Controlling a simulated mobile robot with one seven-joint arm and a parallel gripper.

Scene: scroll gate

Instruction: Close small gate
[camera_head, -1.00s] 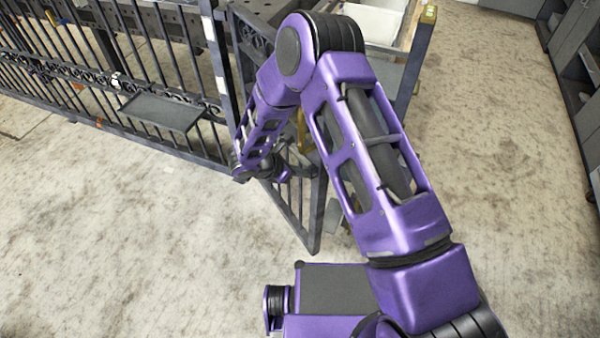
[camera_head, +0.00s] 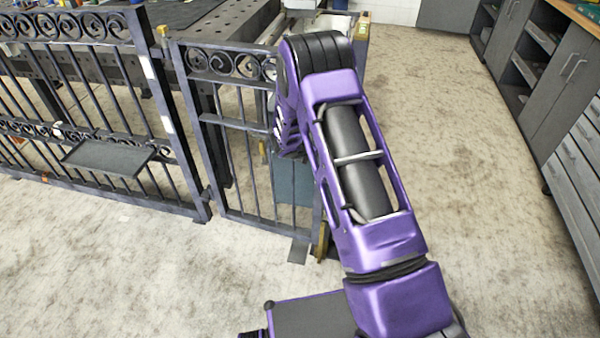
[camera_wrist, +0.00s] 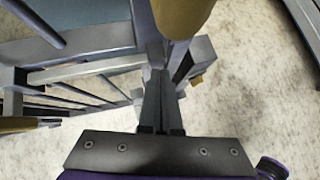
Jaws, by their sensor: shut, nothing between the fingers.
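The small gate (camera_head: 235,123) is a dark metal frame with a scroll band along its top and thin upright bars. In the head view it stands beside the end post of the longer scroll fence (camera_head: 163,95), roughly in line with it. My arm hides its right part. My gripper (camera_wrist: 160,100) is shut and empty in the wrist view, pointing at grey metal framing close to its tips. Whether it touches the framing I cannot tell. In the head view my gripper is hidden behind my arm.
A dark shelf (camera_head: 108,157) sticks out from the fence. A perforated metal table (camera_head: 225,28) stands behind the fence and gate. Grey cabinets (camera_head: 560,75) line the right side. The concrete floor is clear in front of the fence and between my arm and the cabinets.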

